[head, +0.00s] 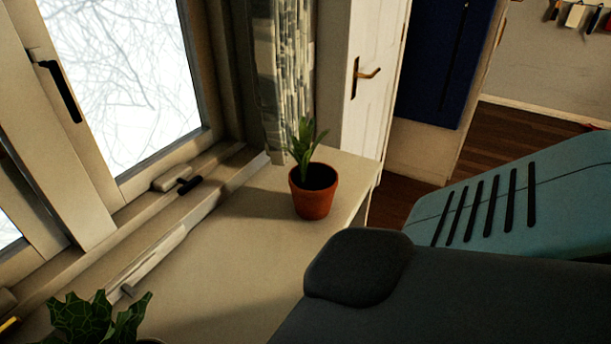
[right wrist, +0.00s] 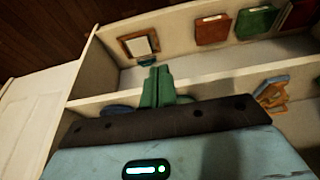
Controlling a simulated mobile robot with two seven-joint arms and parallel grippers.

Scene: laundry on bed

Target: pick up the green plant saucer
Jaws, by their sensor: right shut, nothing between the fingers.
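I see no green plant saucer for certain in either view. In the head view a terracotta pot (head: 314,192) with a spiky green plant stands upright on the pale windowsill (head: 235,255); no saucer shows under it. My right gripper (right wrist: 158,72) shows in the right wrist view, its green fingers together and empty, in front of an open shelf unit. My left gripper is in neither view.
A second leafy plant (head: 95,318) is cut off at the sill's lower left. A white door (head: 375,75) stands behind. The shelf holds a small frame (right wrist: 138,45), a red book (right wrist: 212,29), a green book (right wrist: 256,21) and an orange item (right wrist: 272,95).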

